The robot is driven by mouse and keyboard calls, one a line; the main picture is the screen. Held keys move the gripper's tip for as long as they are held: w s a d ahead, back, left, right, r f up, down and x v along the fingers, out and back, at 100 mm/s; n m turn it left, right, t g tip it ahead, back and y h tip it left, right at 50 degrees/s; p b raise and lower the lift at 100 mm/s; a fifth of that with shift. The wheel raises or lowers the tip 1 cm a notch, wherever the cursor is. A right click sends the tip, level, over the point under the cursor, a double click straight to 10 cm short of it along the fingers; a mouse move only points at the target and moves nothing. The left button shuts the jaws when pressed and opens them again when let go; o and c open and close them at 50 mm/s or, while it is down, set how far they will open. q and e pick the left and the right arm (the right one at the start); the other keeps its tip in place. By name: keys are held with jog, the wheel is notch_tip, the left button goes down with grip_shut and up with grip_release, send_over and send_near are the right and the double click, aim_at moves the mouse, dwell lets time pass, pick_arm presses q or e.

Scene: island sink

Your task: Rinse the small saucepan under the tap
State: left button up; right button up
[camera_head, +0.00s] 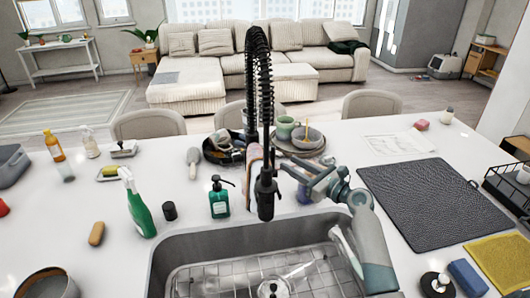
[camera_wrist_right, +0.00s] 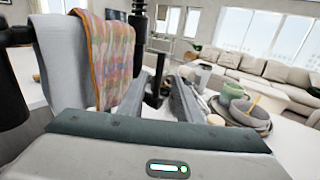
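The black tap (camera_head: 266,195) with its coiled spring neck stands at the back of the grey sink (camera_head: 190,245). A round grey vessel (camera_head: 42,284) is cut off at the bottom left of the head view; I cannot tell whether it is the small saucepan. I see no clear saucepan in the sink or in my grippers. My right gripper (camera_head: 300,172) reaches in from the right, just right of the tap head. Its fingers also show in the wrist view (camera_wrist_right: 168,95), apart, with a dark upright part seen between them. My left gripper is out of view.
A green spray bottle (camera_head: 138,208) and a soap pump (camera_head: 219,199) stand left of the tap. Behind it are a dark pan (camera_head: 213,156) and stacked dishes. Cloths (camera_wrist_right: 108,55) hang close by in the wrist view. A dark mat (camera_head: 430,205) lies right.

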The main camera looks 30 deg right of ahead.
aim_at(273, 161)
jog(key=b+x, duration=0.5)
jog(key=x, duration=0.8)
jog(key=shift+b, duration=0.4)
grip_shut()
